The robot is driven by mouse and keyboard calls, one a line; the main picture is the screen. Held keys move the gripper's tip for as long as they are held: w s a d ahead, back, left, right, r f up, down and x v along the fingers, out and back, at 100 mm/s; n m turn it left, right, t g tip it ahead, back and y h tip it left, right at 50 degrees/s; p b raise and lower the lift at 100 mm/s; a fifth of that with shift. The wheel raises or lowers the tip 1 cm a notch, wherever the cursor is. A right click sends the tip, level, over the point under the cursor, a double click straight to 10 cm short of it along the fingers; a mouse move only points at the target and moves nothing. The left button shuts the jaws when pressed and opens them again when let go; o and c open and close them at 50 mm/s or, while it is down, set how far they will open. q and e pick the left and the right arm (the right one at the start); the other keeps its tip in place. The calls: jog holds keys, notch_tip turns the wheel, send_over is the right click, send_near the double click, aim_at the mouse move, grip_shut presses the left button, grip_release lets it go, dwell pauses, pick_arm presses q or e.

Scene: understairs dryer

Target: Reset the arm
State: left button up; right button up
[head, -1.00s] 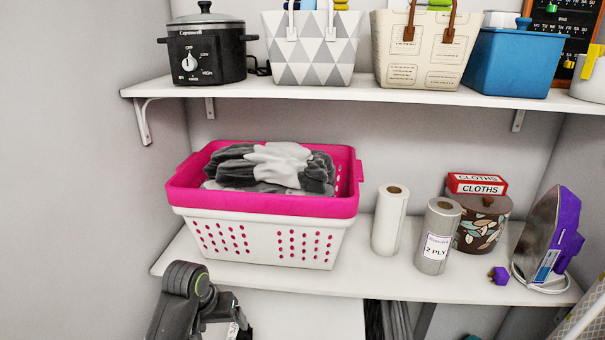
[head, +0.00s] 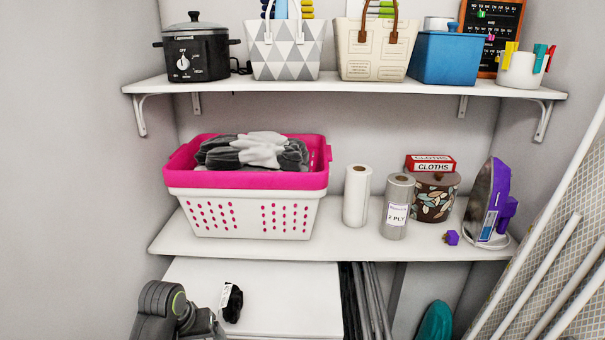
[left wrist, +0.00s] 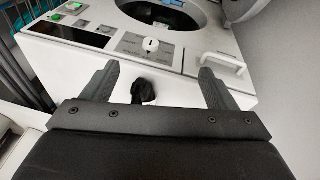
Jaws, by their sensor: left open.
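My left gripper (left wrist: 158,70) is open in the left wrist view, with its two dark fingers spread apart and nothing between them in their grip. My left arm shows at the lower left of the head view, folded in front of the white surface below the shelves; its fingertips are not clear there. A small black item (left wrist: 144,91) appears between the fingers in the left wrist view, beyond them. A black item with a white label (head: 232,302) lies on the white surface, right of my left arm in the head view. My right gripper is not in view.
A pink and white laundry basket (head: 245,208) holding grey cloth stands on the middle shelf (head: 300,245). Paper rolls (head: 356,195), a patterned tin (head: 433,200) and an iron (head: 487,200) stand right of it. A white dryer (left wrist: 125,40) with a round opening shows in the left wrist view.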

pick_arm(q)
jog(key=s+a+f+b, duration=0.15)
jog(key=s+f, duration=0.35)
jog(key=f, duration=0.6)
jog(key=s+a+f+g+y, duration=0.1)
jog(key=s+a+f, duration=0.3)
jog(key=f, duration=0.8)
jog(key=s+a+f+b, duration=0.1)
jog(key=s+f, duration=0.5)
jog(key=f, duration=0.5)
jog(key=s+f, duration=0.5)
jog(key=s, duration=0.5)
jog(key=s+f+b, duration=0.1)
jog(key=s+f, duration=0.3)
jog(key=s, duration=0.6)
jog(key=s+a+f+y+b, duration=0.1)
jog(key=s+f, duration=0.4)
jog(key=s, duration=0.5)
jog(key=shift+s+f+m+g, duration=0.2)
jog(key=shift+f+m+g, duration=0.1)
jog(key=shift+m+g, duration=0.1)
